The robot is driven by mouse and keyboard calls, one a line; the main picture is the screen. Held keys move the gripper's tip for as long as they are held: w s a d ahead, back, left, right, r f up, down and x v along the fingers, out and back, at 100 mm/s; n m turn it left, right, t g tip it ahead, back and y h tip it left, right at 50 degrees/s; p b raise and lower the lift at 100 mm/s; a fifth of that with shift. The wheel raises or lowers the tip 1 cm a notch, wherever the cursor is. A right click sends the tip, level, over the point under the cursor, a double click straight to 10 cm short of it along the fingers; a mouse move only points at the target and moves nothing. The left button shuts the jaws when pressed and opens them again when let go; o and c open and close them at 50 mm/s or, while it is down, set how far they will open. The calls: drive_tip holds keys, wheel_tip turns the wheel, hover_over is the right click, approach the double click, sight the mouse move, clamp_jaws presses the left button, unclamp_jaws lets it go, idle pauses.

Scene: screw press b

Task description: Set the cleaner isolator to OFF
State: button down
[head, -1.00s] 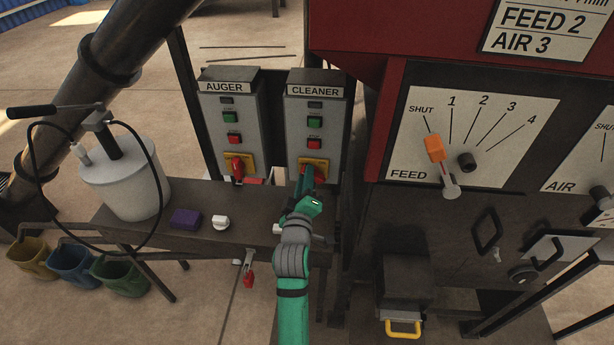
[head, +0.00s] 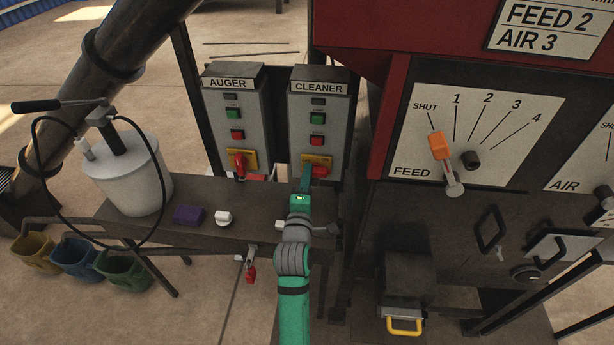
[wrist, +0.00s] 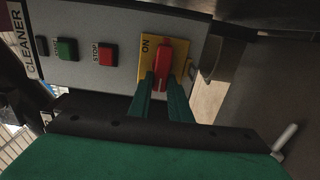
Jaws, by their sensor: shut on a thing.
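The cleaner isolator is a red handle (wrist: 163,62) on a yellow plate (wrist: 147,56), low on the grey CLEANER box (head: 319,115). In the head view its red handle (head: 320,171) shows just right of my fingers. My gripper (wrist: 162,83) is shut on the handle, with one green finger on each side. In the wrist view the ON mark is readable beside the handle. An OFF mark is not readable; fingers and handle cover part of the plate.
The similar AUGER box (head: 234,115) stands close on the left, its red handle (head: 240,166) upright. A bench (head: 185,239) below carries a purple block (head: 188,215) and a white knob (head: 223,218). The dark press body (head: 430,225) is close on the right.

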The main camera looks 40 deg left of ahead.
idle(0.4)
drive_tip(key=c, duration=1.6)
unclamp_jaws()
drive_tip(key=shift+c, duration=0.2)
drive_tip(key=shift+s, duration=0.1)
drive_tip(key=v, duration=1)
drive_tip(key=shift+s, duration=0.3)
drive_tip(key=shift+d, duration=0.15)
